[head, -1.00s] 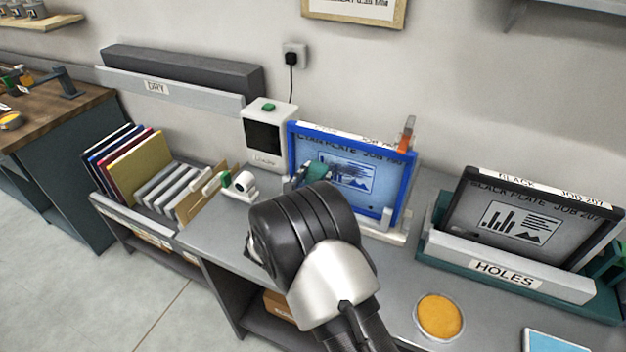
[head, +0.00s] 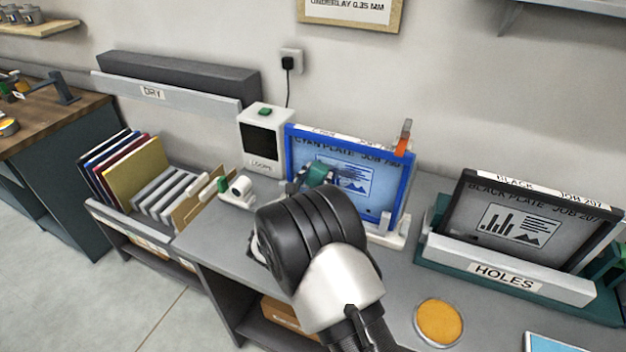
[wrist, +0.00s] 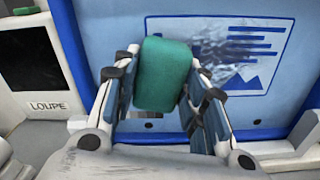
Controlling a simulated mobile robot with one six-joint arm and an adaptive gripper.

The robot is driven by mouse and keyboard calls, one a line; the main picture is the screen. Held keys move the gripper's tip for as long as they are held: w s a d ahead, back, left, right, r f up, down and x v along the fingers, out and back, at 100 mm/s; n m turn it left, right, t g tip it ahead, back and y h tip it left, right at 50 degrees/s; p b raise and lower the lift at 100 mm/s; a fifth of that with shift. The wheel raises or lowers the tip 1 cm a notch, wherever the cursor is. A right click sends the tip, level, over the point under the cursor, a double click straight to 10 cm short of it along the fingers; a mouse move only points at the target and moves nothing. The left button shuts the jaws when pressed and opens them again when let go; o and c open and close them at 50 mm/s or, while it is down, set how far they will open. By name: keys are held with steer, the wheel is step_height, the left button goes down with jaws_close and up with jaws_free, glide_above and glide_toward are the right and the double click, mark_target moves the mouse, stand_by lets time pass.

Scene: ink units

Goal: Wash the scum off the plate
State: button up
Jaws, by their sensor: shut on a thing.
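The cyan plate (head: 385,172) is a light blue sheet in a bright blue frame, standing upright on the bench. It also fills the back of the wrist view (wrist: 112,28). A grey, smeared patch of scum (wrist: 228,75) lies over the middle of its printed drawing. My gripper (wrist: 158,85) is shut on a teal block (wrist: 166,75), perhaps a sponge, in front of the drawing's left part. The block also shows in the head view (head: 320,173). I cannot tell whether it touches the plate. My wrist hides the frame's lower left.
A white loupe box (head: 264,140) stands left of the plate. An orange-tipped item (head: 403,138) is at its top right corner. The black plate (head: 530,217) stands in the holes rack (head: 505,274) at right. An orange-topped round tin (head: 438,322) is in front.

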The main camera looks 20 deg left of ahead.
mark_target(369, 181)
steer(key=shift+s+d+b, duration=0.15)
steer(key=shift+d+b, duration=0.15)
steer(key=shift+d, duration=1.95)
steer(key=shift+s+d+b, duration=0.15)
steer(key=shift+d+b, duration=0.2)
steer(key=shift+d, duration=1.95)
steer(key=shift+s+d+b, duration=0.15)
steer(key=shift+d+b, duration=0.15)
steer(key=shift+d, duration=1.95)
